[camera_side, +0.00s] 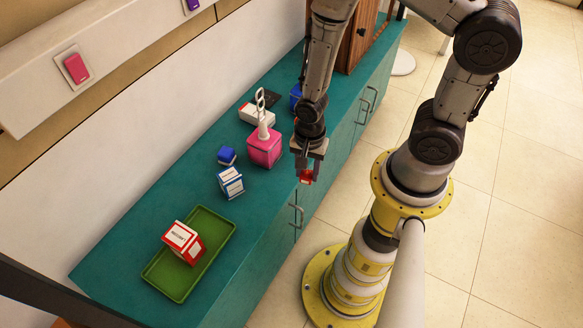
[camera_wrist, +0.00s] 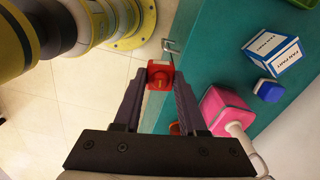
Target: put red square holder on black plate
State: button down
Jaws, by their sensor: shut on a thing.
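The red square holder (camera_side: 307,177) is small, and my gripper (camera_side: 308,168) is shut on it. It hangs near the front edge of the teal counter (camera_side: 190,180). A dark flat item (camera_side: 267,97), probably the black plate, lies toward the back of the counter, behind and left of my gripper. It is partly hidden by nearby things, and I do not make it out in the wrist view.
A pink box (camera_side: 264,150) with a white-handled item stands just left of my gripper. A white box (camera_side: 256,116), blue block (camera_side: 227,155), blue-and-white box (camera_side: 230,183) and green tray (camera_side: 220,247) with a red-and-white box (camera_side: 184,241) are also on the counter.

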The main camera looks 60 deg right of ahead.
jog(key=shift+s+r, duration=0.4)
jog(key=shift+r, duration=0.2)
notch_tip(320, 180, up, 5)
jog(key=shift+r, duration=0.15)
jog(key=shift+w+d+r, duration=0.1)
jog(key=shift+w+d, duration=0.05)
jog(key=shift+w, duration=0.15)
jog(key=w+d, duration=0.4)
jog(key=w, duration=0.4)
jog(key=m, duration=0.2)
send_over(269, 105)
jog(key=f, duration=1.4)
jog(key=shift+s+a, duration=0.15)
jog(key=shift+s, duration=0.2)
jog(key=shift+w+d+f, duration=0.25)
jog(key=shift+w+f, duration=0.25)
jog(key=shift+f, duration=1.6)
